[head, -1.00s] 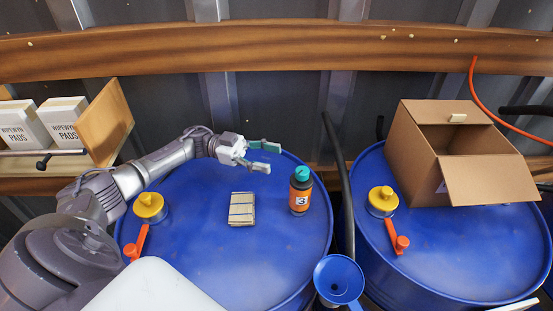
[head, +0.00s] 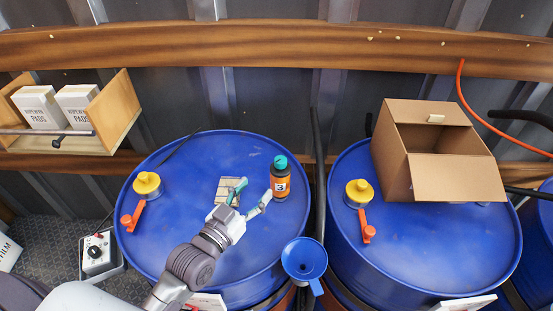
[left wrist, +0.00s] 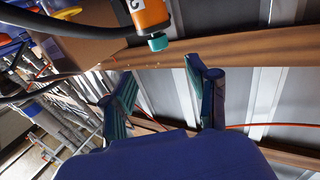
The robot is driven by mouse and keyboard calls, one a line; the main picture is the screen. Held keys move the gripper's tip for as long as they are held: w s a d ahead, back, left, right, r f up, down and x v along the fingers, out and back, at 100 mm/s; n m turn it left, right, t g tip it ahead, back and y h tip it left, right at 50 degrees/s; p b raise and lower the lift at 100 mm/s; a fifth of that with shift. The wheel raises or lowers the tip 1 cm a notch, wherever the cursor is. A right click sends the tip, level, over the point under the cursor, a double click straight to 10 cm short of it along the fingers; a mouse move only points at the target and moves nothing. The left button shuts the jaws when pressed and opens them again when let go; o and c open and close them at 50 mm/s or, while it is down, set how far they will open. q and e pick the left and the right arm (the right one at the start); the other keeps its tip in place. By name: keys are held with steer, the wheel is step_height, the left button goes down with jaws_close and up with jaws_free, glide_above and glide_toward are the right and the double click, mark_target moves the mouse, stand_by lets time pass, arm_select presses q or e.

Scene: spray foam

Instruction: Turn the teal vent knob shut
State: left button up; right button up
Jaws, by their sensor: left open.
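The teal knob (head: 280,161) sits on top of a dark bottle (head: 280,184) with an orange label marked 3. The bottle stands upright on the left blue drum (head: 190,235), near its right side. My left gripper (head: 256,189) is open and empty just left of the bottle, its fingers pointing toward the back right. The knob also shows in the left wrist view (left wrist: 158,43), apart from the fingers. That view shows the open left gripper (left wrist: 160,72) with nothing between its fingers. My right gripper is not in view.
A yellow-capped fitting (head: 147,184) with an orange lever stands at left. A blue funnel (head: 304,259) is at the front right. An open cardboard box (head: 455,178) sits on the right drum.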

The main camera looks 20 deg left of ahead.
mark_target(276, 163)
arm_select(q)
steer(key=p+x, duration=0.2)
steer(key=x, duration=1)
steer(key=shift+w+d, duration=0.1)
steer(key=shift+w, duration=0.1)
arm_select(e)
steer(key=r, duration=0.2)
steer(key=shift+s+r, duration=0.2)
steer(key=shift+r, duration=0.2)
arm_select(q)
jaws_close()
steer(key=m+g+h+b, duration=0.1)
steer(key=m+h+b, duration=0.1)
steer(key=shift+w+f+h+b, duration=0.1)
steer(key=shift+f+h+b, duration=0.05)
steer(key=shift+h+b, duration=0.2)
steer(key=shift+m+g+h+b, duration=0.3)
steer(key=shift+m+h+b, duration=0.2)
steer(key=shift+h+b, duration=0.25)
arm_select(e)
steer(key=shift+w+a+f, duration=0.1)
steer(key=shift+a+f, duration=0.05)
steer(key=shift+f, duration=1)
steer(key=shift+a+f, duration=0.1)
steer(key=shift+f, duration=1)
